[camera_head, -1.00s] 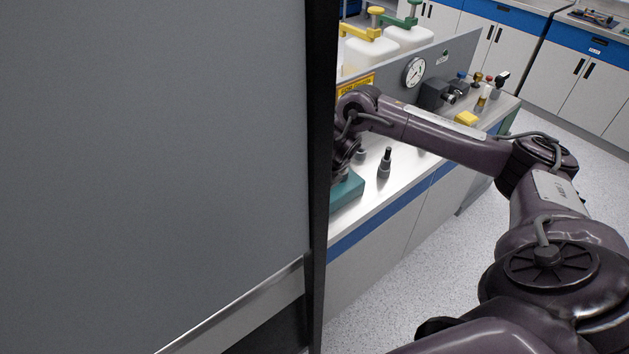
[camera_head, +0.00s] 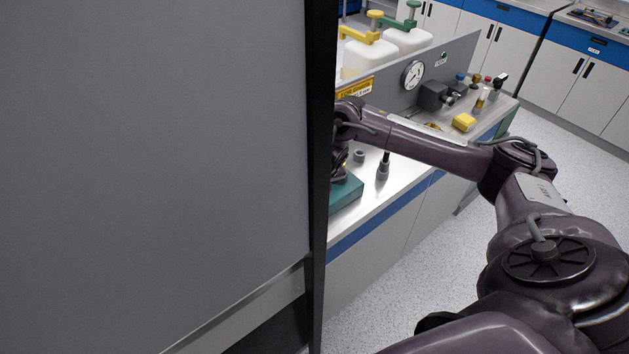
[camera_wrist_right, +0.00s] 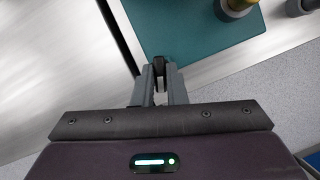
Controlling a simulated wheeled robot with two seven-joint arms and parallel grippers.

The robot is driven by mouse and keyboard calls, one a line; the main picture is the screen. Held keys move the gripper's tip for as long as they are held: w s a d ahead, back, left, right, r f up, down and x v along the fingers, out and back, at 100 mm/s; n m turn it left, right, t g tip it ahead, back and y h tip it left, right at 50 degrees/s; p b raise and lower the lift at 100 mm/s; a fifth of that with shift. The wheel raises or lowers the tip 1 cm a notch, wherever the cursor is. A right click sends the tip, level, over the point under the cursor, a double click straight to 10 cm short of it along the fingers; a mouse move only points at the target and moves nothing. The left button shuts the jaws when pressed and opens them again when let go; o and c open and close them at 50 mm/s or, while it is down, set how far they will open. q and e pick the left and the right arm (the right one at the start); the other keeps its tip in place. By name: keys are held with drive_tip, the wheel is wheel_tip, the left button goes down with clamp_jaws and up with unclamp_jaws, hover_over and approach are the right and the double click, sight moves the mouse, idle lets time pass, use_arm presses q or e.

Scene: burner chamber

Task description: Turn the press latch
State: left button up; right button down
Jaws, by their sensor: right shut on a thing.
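My right arm reaches from the right over the steel bench (camera_head: 395,180) in the head view, and its gripper is mostly hidden behind the dark edge of the grey panel. In the right wrist view my right gripper (camera_wrist_right: 159,72) is shut on a small dark piece (camera_wrist_right: 158,62), which looks like the press latch. The piece is at the edge of a teal plate (camera_wrist_right: 195,30). The teal plate (camera_head: 347,193) also shows in the head view, below my right wrist. The rest of the press is hidden. My left gripper is in neither view.
A large grey panel (camera_head: 150,150) blocks the left half of the head view. A black-topped bottle (camera_head: 383,168) and a small grey cylinder (camera_head: 359,156) stand near the teal plate. A yellow block (camera_head: 463,122) and a gauge (camera_head: 412,75) are farther back.

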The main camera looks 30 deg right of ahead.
drive_tip(key=shift+m, duration=0.3)
drive_tip(key=c, duration=1.5)
unclamp_jaws()
drive_tip(key=shift+o, duration=0.2)
